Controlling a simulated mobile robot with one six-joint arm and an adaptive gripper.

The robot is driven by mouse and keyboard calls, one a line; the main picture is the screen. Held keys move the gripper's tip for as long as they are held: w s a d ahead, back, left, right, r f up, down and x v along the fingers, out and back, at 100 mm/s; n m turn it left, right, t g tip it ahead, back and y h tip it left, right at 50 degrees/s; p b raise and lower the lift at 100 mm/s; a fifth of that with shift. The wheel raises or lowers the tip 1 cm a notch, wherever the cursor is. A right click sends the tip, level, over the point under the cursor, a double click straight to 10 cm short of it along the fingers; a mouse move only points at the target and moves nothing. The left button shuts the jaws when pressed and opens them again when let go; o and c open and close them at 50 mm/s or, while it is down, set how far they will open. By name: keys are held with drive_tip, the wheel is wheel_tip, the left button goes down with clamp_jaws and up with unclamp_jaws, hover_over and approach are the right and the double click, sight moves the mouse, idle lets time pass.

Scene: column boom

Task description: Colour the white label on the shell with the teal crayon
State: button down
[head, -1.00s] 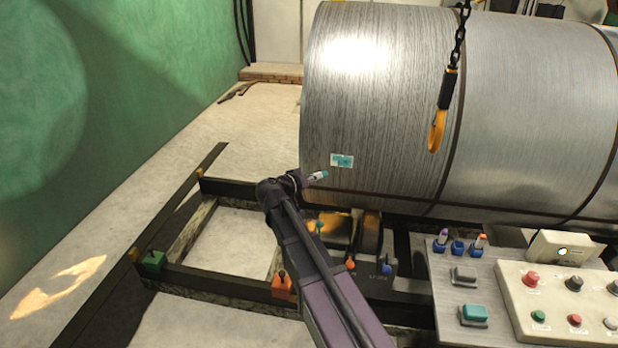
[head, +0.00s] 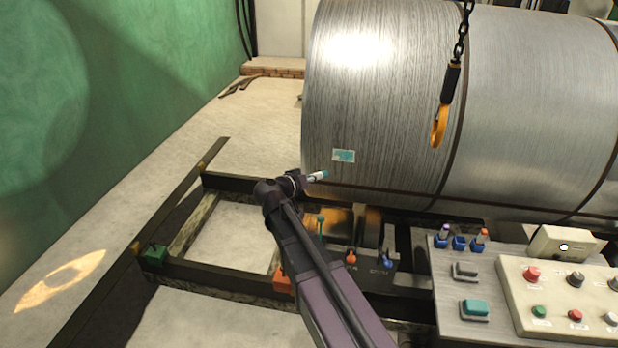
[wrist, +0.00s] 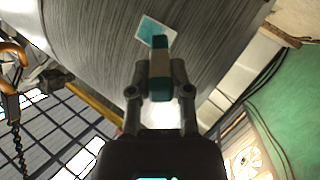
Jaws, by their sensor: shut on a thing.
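The large metal shell (head: 385,110) fills the upper middle of the head view. Its small label (head: 343,156) is mostly teal with a pale border; it also shows in the wrist view (wrist: 148,27), partly behind the crayon. My gripper (head: 309,179) is at the shell's lower left, just below and left of the label. In the wrist view my gripper (wrist: 160,82) is shut on the teal crayon (wrist: 160,66), which has a beige band. The crayon tip (head: 323,174) points toward the shell. I cannot tell whether it touches the label.
An orange hook (head: 438,127) hangs on a chain before the shell, right of the label. A bench (head: 450,320) at lower right carries blue holders with crayons, a teal block and a button panel. Dark floor rails (head: 215,280) lie below my arm. A green wall stands left.

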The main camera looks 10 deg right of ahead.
drive_tip(key=shift+w, duration=0.1)
idle(0.3)
drive_tip(key=w+d, duration=0.2)
drive_tip(key=w, duration=0.5)
drive_tip(key=shift+d, duration=0.15)
idle(0.4)
drive_tip(key=shift+w+d+r, duration=0.1)
drive_tip(key=shift+w+d, duration=0.15)
drive_tip(key=shift+w, duration=0.45)
idle(1.1)
drive_tip(key=shift+d, duration=0.1)
drive_tip(key=shift+s+d, duration=0.35)
drive_tip(key=shift+d, duration=0.55)
drive_tip(key=shift+s+d, duration=0.35)
drive_tip(key=shift+d, duration=0.55)
drive_tip(key=shift+w, duration=0.1)
drive_tip(key=shift+a, duration=0.15)
drive_tip(key=a, duration=0.1)
drive_tip(key=w+a, duration=0.1)
drive_tip(key=a, duration=0.1)
drive_tip(key=shift+w+a, duration=0.1)
drive_tip(key=shift+a, duration=0.15)
